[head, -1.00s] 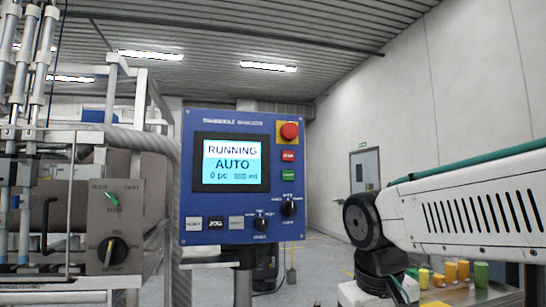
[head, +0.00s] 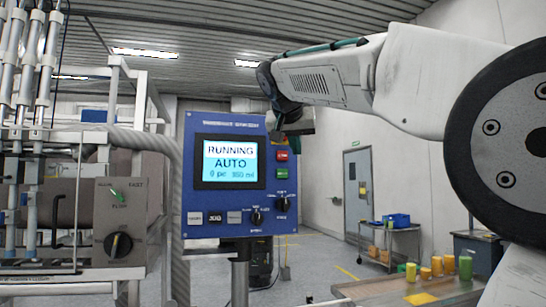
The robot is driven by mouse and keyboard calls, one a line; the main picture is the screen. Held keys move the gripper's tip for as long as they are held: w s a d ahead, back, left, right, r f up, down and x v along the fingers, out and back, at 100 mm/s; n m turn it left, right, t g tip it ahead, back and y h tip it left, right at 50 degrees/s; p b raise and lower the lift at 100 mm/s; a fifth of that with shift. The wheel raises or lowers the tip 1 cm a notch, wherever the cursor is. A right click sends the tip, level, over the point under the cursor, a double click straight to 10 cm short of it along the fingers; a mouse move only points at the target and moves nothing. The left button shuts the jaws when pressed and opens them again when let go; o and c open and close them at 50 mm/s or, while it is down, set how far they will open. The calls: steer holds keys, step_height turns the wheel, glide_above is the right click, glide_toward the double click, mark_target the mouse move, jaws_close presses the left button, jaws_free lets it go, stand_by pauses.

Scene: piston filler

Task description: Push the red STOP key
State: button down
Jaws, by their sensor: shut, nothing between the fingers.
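The red STOP key (head: 282,156) is a small rectangle on the right side of the blue control panel (head: 215,130), just above the green key (head: 282,169). It is in plain view. My gripper (head: 272,121) is shut and empty, in front of the panel's upper right corner. In the picture it is above the STOP key and apart from it. It covers most of the red mushroom button and its yellow plate. The gap in depth between gripper and panel cannot be told.
The screen (head: 229,162) reads RUNNING AUTO. Dark rotary knobs (head: 281,203) sit below the keys. The filler's knob box (head: 120,222) stands left. A cart (head: 390,240) and a table with yellow and green containers (head: 437,266) are at right. Open space lies right of the panel.

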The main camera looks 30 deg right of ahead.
mark_target(285, 151)
steer(key=shift+f, duration=0.15)
steer(key=shift+w+d, duration=0.45)
steer(key=shift+w, duration=0.95)
steer(key=shift+w+d, duration=0.4)
steer(key=shift+w, duration=1.05)
steer(key=shift+w+d, duration=0.45)
steer(key=shift+w, duration=0.95)
steer(key=shift+w, duration=0.1)
steer(key=shift+w+d, duration=0.1)
steer(key=shift+w, duration=0.2)
steer(key=shift+w+d, duration=0.1)
steer(key=shift+w, duration=0.3)
steer(key=shift+s, duration=0.15)
steer(key=shift+s+a, duration=0.25)
steer(key=shift+s, duration=0.4)
